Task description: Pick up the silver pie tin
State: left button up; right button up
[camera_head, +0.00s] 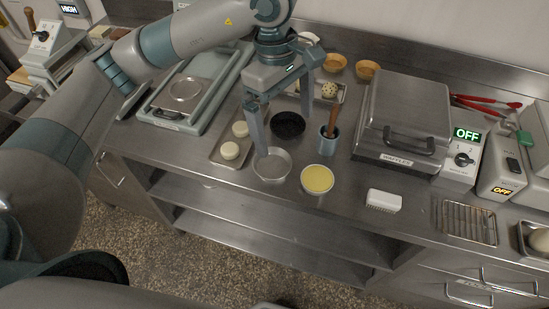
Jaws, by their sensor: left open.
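A shallow round silver pie tin (274,168) sits on the steel counter near its front edge. My left gripper (285,136) comes down from above and is open, with nothing between its fingers. Its nearer fingertip overlaps the back rim of the tin in the picture; I cannot tell whether it touches. The other finger is farther back and to the right, near a dark round tin (288,125). My right gripper does not show.
A yellow-filled tin (317,180) stands right of the silver tin. A small tray with pale dough rounds (217,155) is at left. A blue cup (327,144) holds a wooden-handled tool. A waffle iron (405,105) stands farther right, a white block (384,200) in front.

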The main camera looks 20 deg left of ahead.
pick_arm(q)
jog(key=shift+t+y, duration=0.4)
jog(key=shift+y, duration=0.4)
jog(key=w+a, duration=0.1)
jog(key=w+a+r, duration=0.1)
jog(key=a, duration=0.1)
jog(key=shift+w+a+r, duration=0.1)
jog(key=shift+a, duration=0.05)
notch_tip(320, 180, down, 11)
jog(key=p, duration=0.4)
jog(key=shift+f+p, duration=0.2)
jog(key=shift+p, duration=0.2)
jog(key=shift+f, duration=0.45)
